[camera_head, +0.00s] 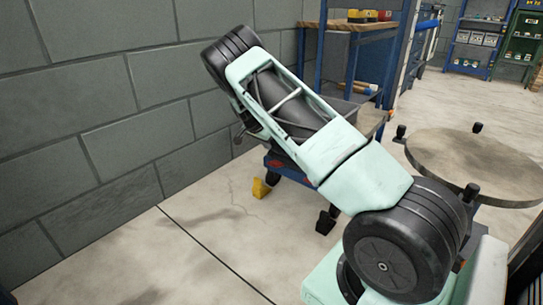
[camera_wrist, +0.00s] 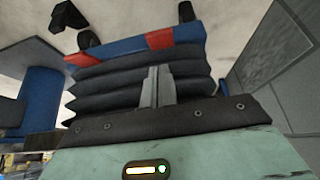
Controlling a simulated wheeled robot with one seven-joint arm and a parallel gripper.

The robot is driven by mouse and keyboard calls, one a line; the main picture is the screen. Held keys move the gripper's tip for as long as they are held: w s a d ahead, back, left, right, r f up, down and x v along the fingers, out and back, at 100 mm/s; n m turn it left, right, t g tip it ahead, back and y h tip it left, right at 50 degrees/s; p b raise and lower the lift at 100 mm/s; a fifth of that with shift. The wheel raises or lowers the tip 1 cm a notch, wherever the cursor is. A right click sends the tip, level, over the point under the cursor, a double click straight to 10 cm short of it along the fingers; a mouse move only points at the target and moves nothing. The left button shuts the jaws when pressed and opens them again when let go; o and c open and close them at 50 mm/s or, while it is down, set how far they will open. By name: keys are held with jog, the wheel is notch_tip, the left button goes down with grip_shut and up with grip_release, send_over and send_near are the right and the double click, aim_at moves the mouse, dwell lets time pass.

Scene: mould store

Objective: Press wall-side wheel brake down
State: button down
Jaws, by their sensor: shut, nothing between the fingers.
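A yellow wedge-shaped piece (camera_head: 261,188), which looks like the wall-side brake pedal, sits low by the cart's wall-side end in the head view. Whether it is up or down I cannot tell. The cart's blue and red base (camera_head: 284,168) is partly hidden behind my arm. A black caster or pedal (camera_head: 327,220) stands at its other near corner. In the wrist view my gripper (camera_wrist: 155,72) is shut and empty, in front of black bellows above the blue and red base edge (camera_wrist: 115,55). A dark wheel part (camera_wrist: 187,11) shows beyond the base on the wall side. In the head view my arm hides the gripper.
A grey block wall (camera_head: 90,110) runs along the left. A workbench (camera_head: 350,28) with bins stands behind. A round table top (camera_head: 475,166) with black knobs is at right. The concrete floor between wall and cart is clear.

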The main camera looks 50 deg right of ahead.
aim_at(273, 164)
jog(key=b+x, duration=0.5)
jog(key=x, duration=0.3)
jog(key=shift+f, duration=0.3)
jog(key=shift+d+f+b, duration=0.4)
jog(key=shift+f+b, duration=0.1)
jog(key=shift+b, duration=0.05)
jog(key=shift+a+p, duration=0.15)
jog(key=shift+p, duration=0.3)
jog(key=shift+s+a+f+p, duration=0.1)
jog(key=shift+a+f+p, duration=0.2)
jog(key=shift+p, duration=0.2)
jog(key=shift+a+f+p, duration=0.25)
jog(key=shift+f+p, duration=0.3)
jog(key=shift+p, duration=0.25)
jog(key=shift+a+f+p, duration=0.15)
jog(key=shift+f+p, duration=0.2)
jog(key=shift+f, duration=0.3)
jog(key=shift+a+f+p, duration=0.2)
jog(key=shift+f+p, duration=0.15)
jog(key=shift+f, duration=0.3)
jog(key=shift+s+f, duration=0.1)
jog(key=shift+f, duration=0.15)
jog(key=shift+a, duration=0.1)
